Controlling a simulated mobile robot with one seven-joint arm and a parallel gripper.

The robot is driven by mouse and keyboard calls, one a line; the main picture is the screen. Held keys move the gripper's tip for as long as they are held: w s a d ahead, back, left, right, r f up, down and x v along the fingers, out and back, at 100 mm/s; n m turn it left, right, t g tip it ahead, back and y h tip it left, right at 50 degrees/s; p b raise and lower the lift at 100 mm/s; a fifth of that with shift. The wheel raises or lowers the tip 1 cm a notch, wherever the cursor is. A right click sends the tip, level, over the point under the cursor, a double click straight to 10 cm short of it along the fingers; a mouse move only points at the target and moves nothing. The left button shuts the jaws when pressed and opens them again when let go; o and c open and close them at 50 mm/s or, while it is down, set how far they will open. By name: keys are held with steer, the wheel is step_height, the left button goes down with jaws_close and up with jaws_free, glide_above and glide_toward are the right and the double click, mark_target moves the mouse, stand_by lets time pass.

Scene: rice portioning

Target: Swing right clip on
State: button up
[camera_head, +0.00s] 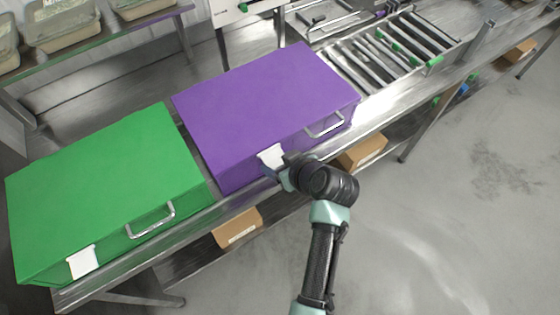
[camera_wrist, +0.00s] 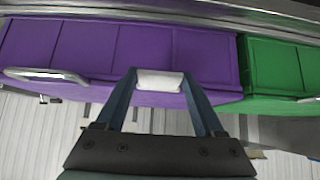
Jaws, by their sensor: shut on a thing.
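A purple box (camera_head: 265,100) with a closed lid stands on the steel counter and has a metal handle (camera_head: 324,125) on its front. A white clip (camera_head: 271,156) sits at the left part of its front edge. My gripper (camera_head: 279,172) is at this clip. In the wrist view the white clip (camera_wrist: 160,81) lies between the fingertips of my gripper (camera_wrist: 160,84), against the purple box (camera_wrist: 150,50). The fingers are shut on the clip. In the head view my gripper partly hides the front of the box below the clip.
A green box (camera_head: 105,190) with a handle (camera_head: 151,219) and a white clip (camera_head: 83,262) stands to the left. A roller rack (camera_head: 395,50) is at the right. Brown cartons (camera_head: 238,228) sit on the shelf below. The floor (camera_head: 450,220) at the right is clear.

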steer(key=shift+w+a+f+b, duration=0.15)
steer(key=shift+f+b, duration=0.25)
steer(key=shift+f, duration=0.35)
steer(key=shift+b+x, duration=0.7)
steer(key=shift+x, duration=0.05)
steer(key=shift+w+a+b, duration=0.4)
steer(key=shift+w+a, duration=0.15)
steer(key=shift+w, duration=0.2)
steer(key=shift+w+a, duration=0.1)
